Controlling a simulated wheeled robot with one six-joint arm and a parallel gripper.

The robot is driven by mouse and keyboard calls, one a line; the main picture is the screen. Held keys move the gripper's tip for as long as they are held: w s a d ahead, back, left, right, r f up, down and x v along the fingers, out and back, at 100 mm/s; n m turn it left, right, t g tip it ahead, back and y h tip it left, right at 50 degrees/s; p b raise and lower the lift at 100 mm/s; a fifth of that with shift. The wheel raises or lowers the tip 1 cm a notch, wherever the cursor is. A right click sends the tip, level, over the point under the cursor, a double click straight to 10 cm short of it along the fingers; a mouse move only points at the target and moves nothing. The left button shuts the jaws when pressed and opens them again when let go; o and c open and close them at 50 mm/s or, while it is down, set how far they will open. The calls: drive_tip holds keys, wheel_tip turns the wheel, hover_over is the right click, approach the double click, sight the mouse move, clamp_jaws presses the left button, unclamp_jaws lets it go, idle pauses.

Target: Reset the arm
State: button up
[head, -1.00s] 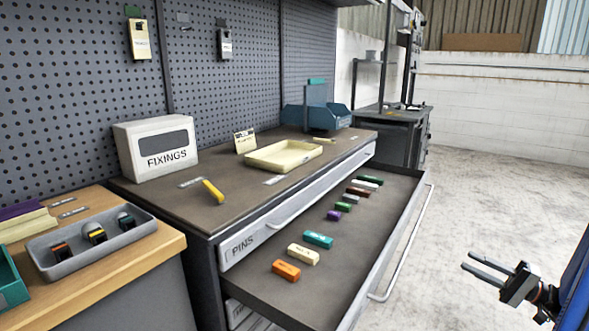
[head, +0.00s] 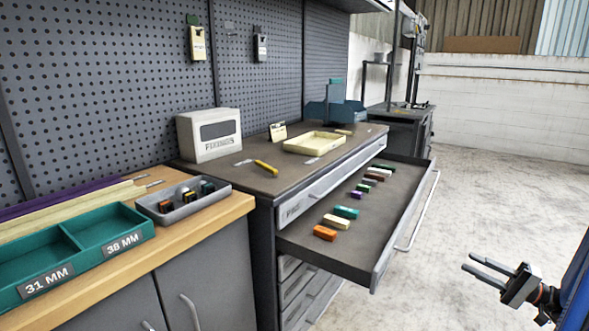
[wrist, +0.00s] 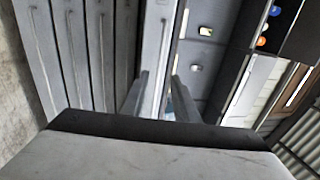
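My gripper (head: 488,271) is at the lower right of the head view, over the floor and to the right of the open drawer. Its two fingers are apart with nothing between them. In the wrist view the fingers (wrist: 155,97) also stand apart and empty, with cabinet fronts and the pegboard beyond them, seen turned on their side. My arm reaches in from the right edge of the head view, and most of it is out of the picture.
An open drawer (head: 345,250) with several coloured blocks juts from the grey cabinet. A wooden bench at left carries a teal two-part tray (head: 68,240) and a grey tray (head: 161,217). A cream tray (head: 314,151) and FIXINGS box (head: 188,152) stand on the cabinet. Floor (head: 500,200) at right is clear.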

drive_tip(key=s+a+r+n+g+h, duration=0.2)
drive_tip(key=s+a+g, duration=0.25)
drive_tip(key=a, duration=0.65)
drive_tip(key=s+a+r+n+g+h, duration=0.1)
drive_tip(key=s+a+r+n+g, duration=0.15)
drive_tip(key=a+g, duration=0.6)
drive_tip(key=s+a+h, duration=0.6)
drive_tip(key=s+a, duration=0.3)
drive_tip(key=s, duration=0.1)
drive_tip(key=s+d+r+n+t+h, duration=0.1)
drive_tip(key=s+r+n+t+h, duration=0.1)
drive_tip(key=s+t+h, duration=0.4)
drive_tip(key=shift+s+d+n+h, duration=0.3)
drive_tip(key=shift+s+h, duration=0.4)
drive_tip(key=shift+s, duration=0.7)
